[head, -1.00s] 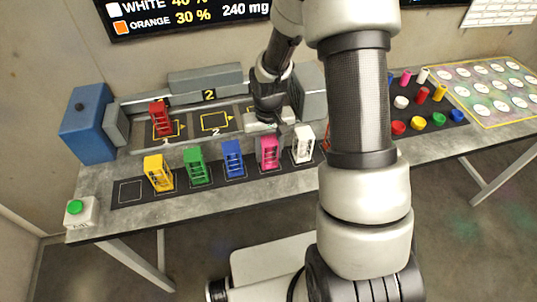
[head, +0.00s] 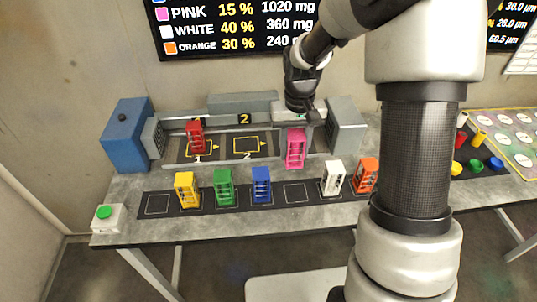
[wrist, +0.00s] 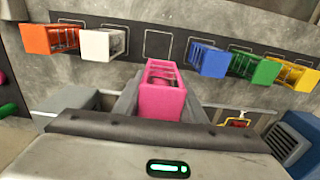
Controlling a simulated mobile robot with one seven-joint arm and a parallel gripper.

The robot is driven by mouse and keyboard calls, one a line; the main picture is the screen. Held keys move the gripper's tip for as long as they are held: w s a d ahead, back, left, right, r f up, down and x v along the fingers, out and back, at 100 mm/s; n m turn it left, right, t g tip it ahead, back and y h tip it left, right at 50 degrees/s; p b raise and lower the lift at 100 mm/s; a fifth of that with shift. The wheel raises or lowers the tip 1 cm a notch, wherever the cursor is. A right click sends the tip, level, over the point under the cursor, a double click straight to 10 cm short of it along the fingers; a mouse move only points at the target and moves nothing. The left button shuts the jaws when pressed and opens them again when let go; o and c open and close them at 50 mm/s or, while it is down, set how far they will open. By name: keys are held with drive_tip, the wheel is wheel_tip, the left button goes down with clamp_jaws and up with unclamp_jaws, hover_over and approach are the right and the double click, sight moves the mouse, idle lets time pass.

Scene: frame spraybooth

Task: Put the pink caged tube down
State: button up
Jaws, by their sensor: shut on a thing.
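The pink caged tube (head: 295,148) is upright in my gripper (head: 303,118), which is shut on it. It appears raised, at the front right of the booth tray, right of the yellow square marked 2 (head: 249,145). In the wrist view the pink caged tube (wrist: 163,92) sits between the two fingers (wrist: 158,108). An empty outlined slot (head: 296,192) shows in the dark strip between the blue caged tube (head: 261,185) and the white caged tube (head: 333,178). The red caged tube (head: 195,136) stands on the square marked 1.
Yellow (head: 187,190), green (head: 224,187) and orange (head: 367,175) caged tubes stand in the front strip. Its leftmost slot (head: 157,204) is empty. A blue box (head: 127,135) stands left, a grey block (head: 346,125) right of the booth. A green button (head: 104,212) sits at the left corner.

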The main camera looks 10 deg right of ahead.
drive_tip(key=w+a+b, duration=0.1)
drive_tip(key=w+a, duration=0.6)
drive_tip(key=w, duration=0.3)
drive_tip(key=w+a, duration=0.6)
drive_tip(key=w, duration=0.3)
drive_tip(key=f, duration=1)
drive_tip(key=shift+w, duration=0.2)
drive_tip(key=shift+f, duration=0.1)
drive_tip(key=shift+f, duration=0.15)
drive_tip(key=o, duration=1.2)
drive_tip(key=shift+o, duration=0.2)
